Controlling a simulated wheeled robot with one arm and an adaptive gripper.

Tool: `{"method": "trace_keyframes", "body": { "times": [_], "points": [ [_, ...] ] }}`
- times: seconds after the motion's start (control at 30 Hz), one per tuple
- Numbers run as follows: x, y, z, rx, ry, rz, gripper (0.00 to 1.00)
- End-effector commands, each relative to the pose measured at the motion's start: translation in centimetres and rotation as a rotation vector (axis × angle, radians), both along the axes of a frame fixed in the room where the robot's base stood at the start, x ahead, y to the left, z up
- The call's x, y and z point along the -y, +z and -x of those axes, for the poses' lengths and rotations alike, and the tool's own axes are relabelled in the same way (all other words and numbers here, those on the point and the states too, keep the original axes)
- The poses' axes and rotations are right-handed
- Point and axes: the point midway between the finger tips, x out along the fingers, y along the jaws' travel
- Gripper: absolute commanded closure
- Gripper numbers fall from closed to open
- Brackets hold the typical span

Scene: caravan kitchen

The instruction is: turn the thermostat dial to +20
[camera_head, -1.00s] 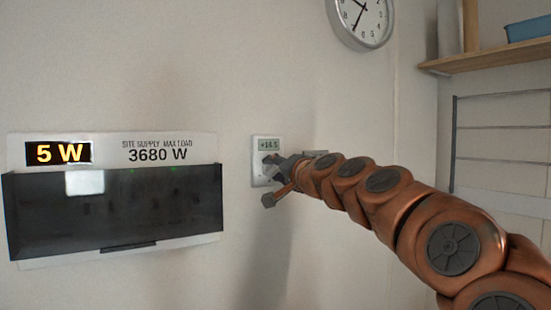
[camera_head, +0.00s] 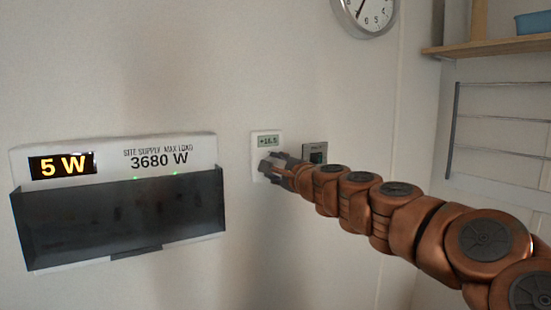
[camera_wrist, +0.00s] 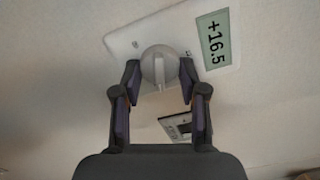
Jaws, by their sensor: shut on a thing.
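The thermostat (camera_head: 267,139) is a white panel on the wall, with a small display that reads +16.5 in the wrist view (camera_wrist: 215,40). Its round white dial (camera_wrist: 159,66) has a raised ridge across it, which runs nearly upright in the wrist picture. My gripper (camera_wrist: 160,78) has one dark finger on each side of the dial and is shut on it. In the head view my gripper (camera_head: 271,166) covers the lower part of the thermostat and hides the dial.
A switch plate (camera_head: 315,153) sits on the wall just right of the thermostat. A dark wall box (camera_head: 120,220) under a 5 W display is to the left. A clock (camera_head: 365,14), a shelf (camera_head: 490,46) and a wire rack (camera_head: 500,120) are to the right.

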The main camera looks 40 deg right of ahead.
Motion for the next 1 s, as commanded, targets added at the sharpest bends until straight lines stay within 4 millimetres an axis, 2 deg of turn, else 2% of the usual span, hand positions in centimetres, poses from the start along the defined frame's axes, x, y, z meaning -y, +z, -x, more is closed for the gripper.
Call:
{"method": "trace_keyframes", "body": {
  "times": [0.4,0.93,0.97,1.0],
  "points": [
    [-0.03,-0.02,-0.01,0.015,0.0,-0.178,0.93],
    [0.02,-0.13,-0.01,0.017,-0.001,-0.198,0.93],
    [0.02,-0.13,-0.01,0.017,-0.001,-0.198,0.56],
    [0.01,-0.12,0.0,0.017,-0.001,-0.198,0.52]
  ]
}}
